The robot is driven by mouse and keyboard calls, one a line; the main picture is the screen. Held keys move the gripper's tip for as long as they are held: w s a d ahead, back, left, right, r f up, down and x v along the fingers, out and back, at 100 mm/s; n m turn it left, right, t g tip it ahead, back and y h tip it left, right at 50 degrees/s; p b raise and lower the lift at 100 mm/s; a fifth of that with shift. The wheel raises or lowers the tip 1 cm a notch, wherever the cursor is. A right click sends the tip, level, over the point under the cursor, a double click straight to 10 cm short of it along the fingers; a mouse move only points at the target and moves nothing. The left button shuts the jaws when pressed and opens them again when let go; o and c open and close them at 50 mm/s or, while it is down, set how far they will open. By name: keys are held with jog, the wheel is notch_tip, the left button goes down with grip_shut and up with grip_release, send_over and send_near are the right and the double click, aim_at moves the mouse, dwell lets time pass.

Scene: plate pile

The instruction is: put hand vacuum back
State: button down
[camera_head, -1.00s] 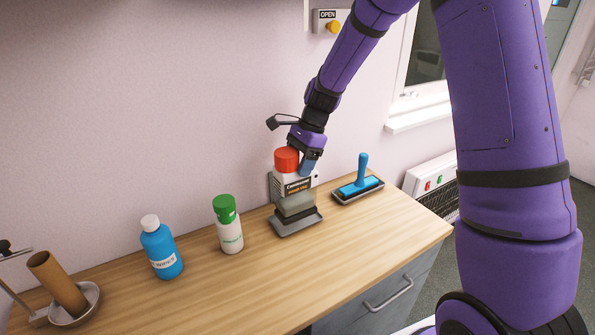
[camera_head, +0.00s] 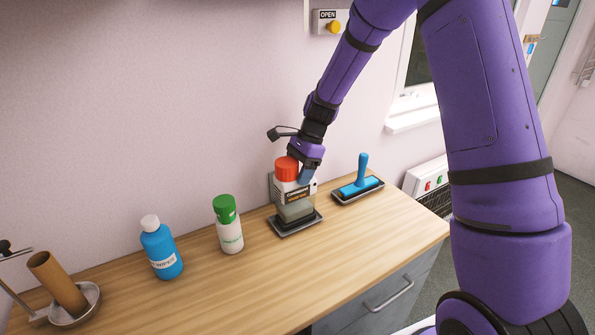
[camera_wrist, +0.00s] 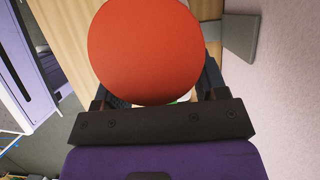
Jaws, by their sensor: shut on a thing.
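The hand vacuum (camera_head: 293,195) has a red round cap, a white labelled body and a grey-green lower part. It stands roughly upright over a dark grey base (camera_head: 296,229) on the counter against the wall. Whether it is fully seated in the base I cannot tell. My gripper (camera_head: 305,178) is shut on the vacuum's upper part from the right and behind. In the wrist view the red cap (camera_wrist: 146,50) fills the middle and hides most of my fingers and the body below.
A green-capped white bottle (camera_head: 229,225), a blue bottle (camera_head: 161,249) and a dish holding a cardboard tube (camera_head: 97,292) stand to the left. The counter's front (camera_head: 350,245) is clear.

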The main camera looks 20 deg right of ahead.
jog(key=shift+c, duration=0.8)
grip_release()
jog(key=shift+f, duration=0.1)
jog(key=s+v, duration=0.1)
jog(key=v, duration=1.1)
jog(key=s+r+n+t+h, duration=0.1)
jog(key=s+r+n, duration=0.2)
jog(key=s+r, duration=0.35)
jog(key=s+r+n+t+h, duration=0.1)
jog(key=s+n, duration=0.3)
jog(key=s, duration=0.4)
jog(key=s+d+r+n+t+h, duration=0.1)
jog(key=s+r+n, duration=0.3)
jog(key=s, duration=0.5)
jog(key=s+d+r+n+t+h, duration=0.1)
jog(key=s+r+n+t, duration=0.2)
jog(key=s, duration=0.6)
jog(key=shift+s+n+h, duration=0.15)
jog(key=shift+n+h, duration=0.15)
jog(key=shift+n, duration=0.6)
